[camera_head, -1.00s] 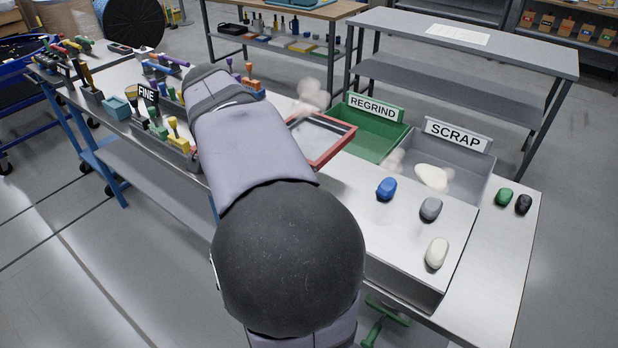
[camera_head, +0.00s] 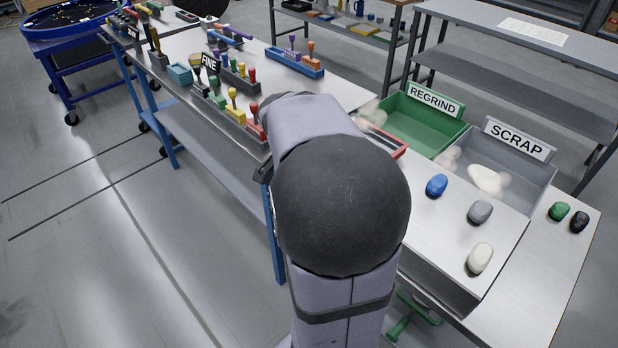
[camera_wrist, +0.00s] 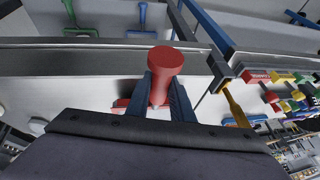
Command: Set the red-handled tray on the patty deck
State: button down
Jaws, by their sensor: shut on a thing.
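In the wrist view my gripper (camera_wrist: 164,98) is shut on an upright red handle (camera_wrist: 165,62), a round-topped knob between its two dark fingers. The tray below the handle is mostly hidden by the fingers and gripper body. In the head view my arm hides my gripper. Red handles (camera_head: 253,112) show beside my arm at the end of a grey rack (camera_head: 238,126); I cannot tell whether one is the held handle. A flat metal deck (camera_head: 450,240) at the right carries a blue (camera_head: 437,185), a grey (camera_head: 480,212) and a white patty (camera_head: 480,257).
A green REGRIND bin (camera_head: 415,125) and a grey SCRAP bin (camera_head: 530,180) stand behind the deck. A red-edged frame (camera_head: 392,140) lies beside my arm. A blue rack (camera_head: 295,65) stands farther back.

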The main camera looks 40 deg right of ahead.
jog(key=shift+f, duration=0.95)
jog(key=c, duration=1.6)
grip_release()
jog(key=shift+o, duration=0.2)
